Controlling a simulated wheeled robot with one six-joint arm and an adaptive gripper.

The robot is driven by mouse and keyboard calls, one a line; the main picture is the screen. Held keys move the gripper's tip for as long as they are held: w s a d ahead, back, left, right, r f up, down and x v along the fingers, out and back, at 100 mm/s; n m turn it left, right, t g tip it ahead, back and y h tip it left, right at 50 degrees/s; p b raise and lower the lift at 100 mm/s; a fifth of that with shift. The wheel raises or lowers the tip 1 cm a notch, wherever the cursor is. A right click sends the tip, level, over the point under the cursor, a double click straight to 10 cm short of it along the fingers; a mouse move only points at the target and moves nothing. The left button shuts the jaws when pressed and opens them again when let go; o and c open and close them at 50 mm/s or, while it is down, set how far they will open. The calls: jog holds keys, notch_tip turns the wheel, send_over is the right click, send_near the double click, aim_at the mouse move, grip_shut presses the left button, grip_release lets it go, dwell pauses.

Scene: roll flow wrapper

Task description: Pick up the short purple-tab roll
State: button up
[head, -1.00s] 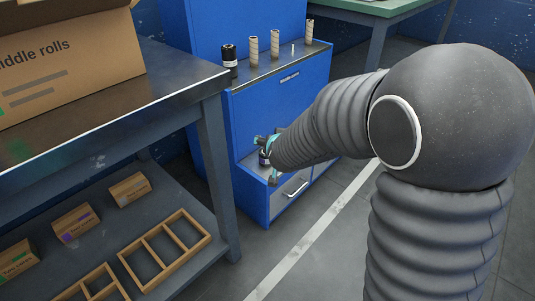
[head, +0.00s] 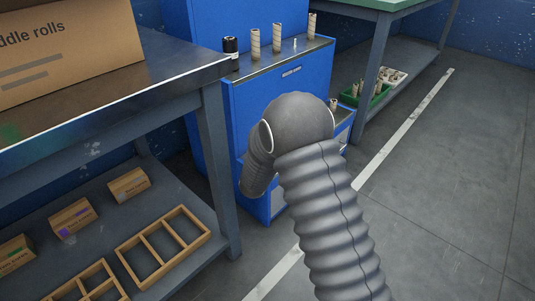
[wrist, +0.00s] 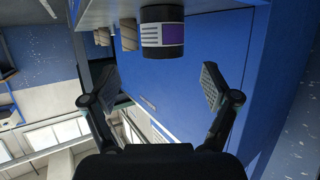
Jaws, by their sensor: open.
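The short purple-tab roll (wrist: 162,32) shows at the top of the wrist view, which looks upside down. It is dark, with a white and purple label, and rests on a ledge (wrist: 210,5) in front of a blue panel. My gripper (wrist: 160,76) is open and empty. Its fingers are spread either side of the roll's line in the picture, but the roll is apart from them, beyond the tips.
Brown tubes (wrist: 128,34) stand beside the roll. On the blue cabinet (head: 270,95) top are a black roll (head: 231,53) and several tubes (head: 255,43). A steel table (head: 165,85) stands left, with boxes and wooden frames (head: 165,248) below. Floor (head: 450,210) at right is clear.

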jog(key=shift+b+x, duration=0.35)
jog(key=shift+x, duration=3.5)
jog(key=shift+a+f, duration=0.1)
jog(key=shift+a, duration=0.1)
jog(key=shift+c, duration=0.2)
jog(key=c, duration=1.3)
